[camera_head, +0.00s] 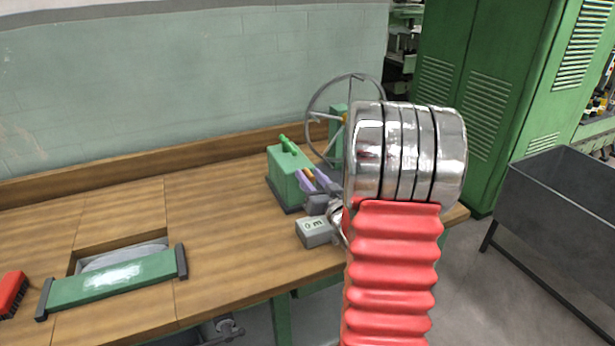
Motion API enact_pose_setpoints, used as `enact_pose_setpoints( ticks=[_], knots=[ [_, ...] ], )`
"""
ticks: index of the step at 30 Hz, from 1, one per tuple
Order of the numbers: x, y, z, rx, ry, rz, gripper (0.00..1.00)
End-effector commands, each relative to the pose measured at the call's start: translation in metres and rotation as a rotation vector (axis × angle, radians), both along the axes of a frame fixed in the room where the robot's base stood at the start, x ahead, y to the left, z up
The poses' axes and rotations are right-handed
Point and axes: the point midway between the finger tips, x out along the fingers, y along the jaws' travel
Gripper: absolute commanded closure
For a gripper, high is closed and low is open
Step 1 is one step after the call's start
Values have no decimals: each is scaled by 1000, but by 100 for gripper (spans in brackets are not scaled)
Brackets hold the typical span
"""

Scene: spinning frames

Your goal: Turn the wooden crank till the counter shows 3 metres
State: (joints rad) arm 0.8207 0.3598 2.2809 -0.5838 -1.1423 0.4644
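A green winding machine (287,178) stands on the workbench, with a spoked wheel (318,115) behind it. A small orange-brown piece, which looks like the wooden crank's grip (309,174), shows at the machine's right side. My gripper (308,176) has its purple fingers on either side of this piece. I cannot tell whether they press on it or only stand around it. The grey counter (314,232) at the bench's front edge appears to read 0 m. My arm hides the crank's arm and part of the wheel.
A green bar (113,284) with dark ends lies over a bench recess, and a red brush (12,293) lies at far left. The bench top (215,215) between bar and machine is clear. A green cabinet (480,80) and grey metal bin (565,215) stand at right.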

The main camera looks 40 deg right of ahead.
Motion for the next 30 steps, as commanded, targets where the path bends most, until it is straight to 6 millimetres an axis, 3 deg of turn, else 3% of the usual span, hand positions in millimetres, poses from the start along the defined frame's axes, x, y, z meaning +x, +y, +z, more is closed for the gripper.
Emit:
enact_pose_setpoints(
  ticks=[4,18,30],
  knots=[
    [2,2,0,0,0,5,66],
    [3,4,0,0,0,8,99],
    [4,1,0,0,0,10,100]
  ],
)
